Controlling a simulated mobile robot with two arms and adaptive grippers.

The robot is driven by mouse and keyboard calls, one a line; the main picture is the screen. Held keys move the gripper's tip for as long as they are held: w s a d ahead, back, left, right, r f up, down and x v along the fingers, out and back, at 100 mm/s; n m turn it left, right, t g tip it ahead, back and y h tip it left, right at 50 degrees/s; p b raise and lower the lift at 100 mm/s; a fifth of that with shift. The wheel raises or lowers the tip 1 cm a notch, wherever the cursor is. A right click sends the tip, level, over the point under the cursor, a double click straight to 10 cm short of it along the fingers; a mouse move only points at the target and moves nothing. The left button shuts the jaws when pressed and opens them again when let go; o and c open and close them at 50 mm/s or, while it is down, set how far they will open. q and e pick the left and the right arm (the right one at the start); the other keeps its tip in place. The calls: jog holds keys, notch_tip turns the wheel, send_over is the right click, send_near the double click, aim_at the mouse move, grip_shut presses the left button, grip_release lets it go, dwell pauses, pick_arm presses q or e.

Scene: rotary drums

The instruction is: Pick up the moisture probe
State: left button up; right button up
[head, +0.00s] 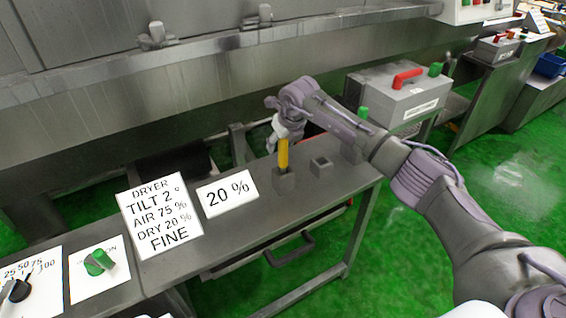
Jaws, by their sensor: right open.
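The moisture probe (283,154) is a yellow stick standing upright in a small grey holder (284,181) on the grey bench. A whitish part shows just above the yellow, close to my gripper; I cannot tell whether it belongs to the probe. My right gripper (277,124) is open above and around the top of the probe, with its arm coming in from the right. Whether the fingers touch the probe cannot be told. My left gripper does not show.
Signs reading "20 %" (227,193) and dryer settings (159,216) stand to the left, near a green knob (98,262). A grey box with a red handle (398,98) stands behind my right arm.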

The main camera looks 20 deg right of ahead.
grip_shut()
jog(key=shift+r, duration=0.1)
dwell(0.3)
notch_tip(320, 180, up, 10)
jog(key=b, duration=0.3)
dwell(0.4)
